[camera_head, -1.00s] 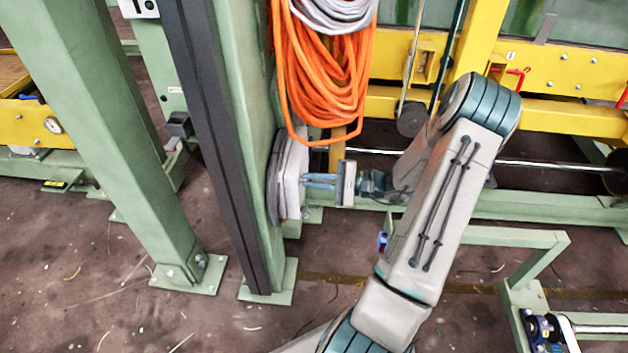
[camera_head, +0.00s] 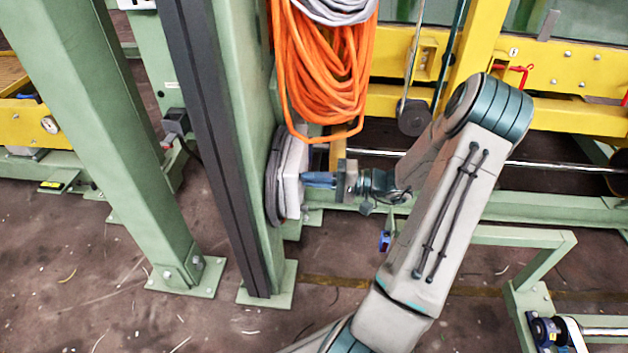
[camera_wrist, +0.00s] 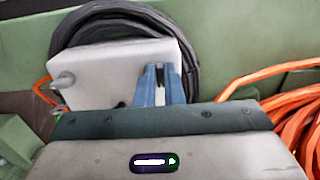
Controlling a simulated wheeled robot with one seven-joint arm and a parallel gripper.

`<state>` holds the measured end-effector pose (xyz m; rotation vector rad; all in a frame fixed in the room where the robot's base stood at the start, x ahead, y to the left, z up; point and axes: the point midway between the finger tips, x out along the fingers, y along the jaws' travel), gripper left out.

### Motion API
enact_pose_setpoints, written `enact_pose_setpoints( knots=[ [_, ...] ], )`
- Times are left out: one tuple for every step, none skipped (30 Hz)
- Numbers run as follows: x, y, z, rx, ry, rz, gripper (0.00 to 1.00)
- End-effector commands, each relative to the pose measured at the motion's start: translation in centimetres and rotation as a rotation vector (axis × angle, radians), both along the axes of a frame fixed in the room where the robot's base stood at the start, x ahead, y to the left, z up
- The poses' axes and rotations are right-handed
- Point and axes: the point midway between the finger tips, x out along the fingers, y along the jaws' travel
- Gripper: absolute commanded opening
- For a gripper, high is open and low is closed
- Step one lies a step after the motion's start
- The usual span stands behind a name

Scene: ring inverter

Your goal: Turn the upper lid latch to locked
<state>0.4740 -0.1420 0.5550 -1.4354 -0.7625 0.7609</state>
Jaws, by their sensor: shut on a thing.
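A pale box (camera_head: 292,178) is mounted on the side of the green column; its lid face fills the upper left of the wrist view (camera_wrist: 105,68). My gripper (camera_head: 306,179) reaches the box from the right with blue fingers. In the wrist view its fingertips (camera_wrist: 160,72) are at the right part of the lid face, shut on a small dark piece, which I take to be the upper lid latch. The fingers hide most of the latch, and its angle is not clear. A small dark part (camera_wrist: 121,104) shows lower on the lid, left of the fingers.
A coil of orange cable (camera_head: 320,75) hangs just above the box and my gripper. A dark cable coil (camera_wrist: 75,35) sits behind the box. A green column (camera_head: 235,130) stands left, yellow and green frames (camera_head: 560,115) right.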

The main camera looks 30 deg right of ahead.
Motion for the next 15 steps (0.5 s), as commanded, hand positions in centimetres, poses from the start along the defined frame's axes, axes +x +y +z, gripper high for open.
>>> enact_pose_setpoints(
  knots=[
    [-0.02, -0.02, -0.08, -0.004, -0.004, 0.000, 0.00],
    [-0.02, -0.02, -0.07, -0.006, -0.007, 0.000, 0.00],
    [-0.02, -0.02, -0.06, -0.007, -0.009, 0.000, 0.00],
    [-0.03, -0.01, -0.06, -0.008, -0.010, 0.000, 0.00],
    [-0.02, -0.02, -0.06, -0.009, -0.011, 0.000, 0.00],
    [-0.02, -0.02, -0.05, -0.009, -0.011, 0.000, 0.00],
    [-0.02, -0.02, -0.05, -0.009, -0.012, 0.000, 0.00],
    [-0.03, -0.01, -0.05, -0.009, -0.012, 0.000, 0.00],
    [-0.02, -0.02, -0.05, -0.009, -0.012, 0.000, 0.00],
    [-0.02, -0.02, -0.05, -0.009, -0.011, 0.000, 0.00],
    [-0.02, -0.02, -0.05, -0.009, -0.011, 0.000, 0.00],
    [-0.02, -0.02, -0.05, -0.009, -0.011, 0.000, 0.00],
    [-0.02, -0.02, -0.05, -0.009, -0.011, 0.000, 0.00],
    [-0.02, -0.02, -0.05, -0.009, -0.011, 0.000, 0.00],
    [-0.02, -0.02, -0.05, -0.009, -0.011, 0.000, 0.14]
  ],
)
